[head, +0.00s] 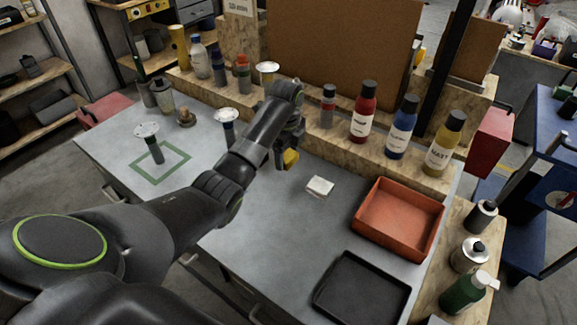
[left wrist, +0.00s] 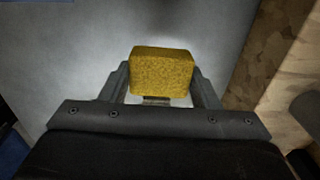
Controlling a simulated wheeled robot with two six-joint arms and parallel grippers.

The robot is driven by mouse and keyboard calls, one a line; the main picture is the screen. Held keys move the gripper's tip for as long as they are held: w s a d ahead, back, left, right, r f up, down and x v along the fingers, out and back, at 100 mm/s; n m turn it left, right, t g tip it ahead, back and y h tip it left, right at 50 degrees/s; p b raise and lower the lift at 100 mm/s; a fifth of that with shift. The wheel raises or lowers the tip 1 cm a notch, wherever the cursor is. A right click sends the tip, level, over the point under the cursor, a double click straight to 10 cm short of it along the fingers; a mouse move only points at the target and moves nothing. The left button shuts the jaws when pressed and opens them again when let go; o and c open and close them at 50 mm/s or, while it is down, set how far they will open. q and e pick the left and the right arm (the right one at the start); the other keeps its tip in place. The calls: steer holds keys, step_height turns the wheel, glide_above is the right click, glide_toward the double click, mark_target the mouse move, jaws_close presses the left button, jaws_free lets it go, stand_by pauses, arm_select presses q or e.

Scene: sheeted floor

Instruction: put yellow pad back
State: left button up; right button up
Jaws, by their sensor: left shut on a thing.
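The yellow pad (left wrist: 162,72) is a small speckled block between the two fingers of my left gripper (left wrist: 162,88) in the left wrist view. The fingers are shut on its sides. In the head view, my left gripper (head: 288,160) points down over the middle of the grey table, with part of the yellow pad (head: 291,158) showing at its tips. The pad appears held above the surface, though the exact gap is hard to tell. My right gripper is not in view.
A white block (head: 319,187) lies right of the gripper. An orange-red tray (head: 398,217) and a black tray (head: 362,290) are at the right. Bottles (head: 364,112) line the back ledge.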

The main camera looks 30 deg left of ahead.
mark_target(287, 175)
arm_select(q)
steer(key=shift+f, duration=0.85)
step_height(287, 175, down, 3)
steer(key=shift+f, duration=0.2)
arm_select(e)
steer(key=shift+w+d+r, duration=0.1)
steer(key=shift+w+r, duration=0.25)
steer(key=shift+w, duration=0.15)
arm_select(q)
steer(key=shift+f, duration=0.1)
steer(key=o, duration=0.9)
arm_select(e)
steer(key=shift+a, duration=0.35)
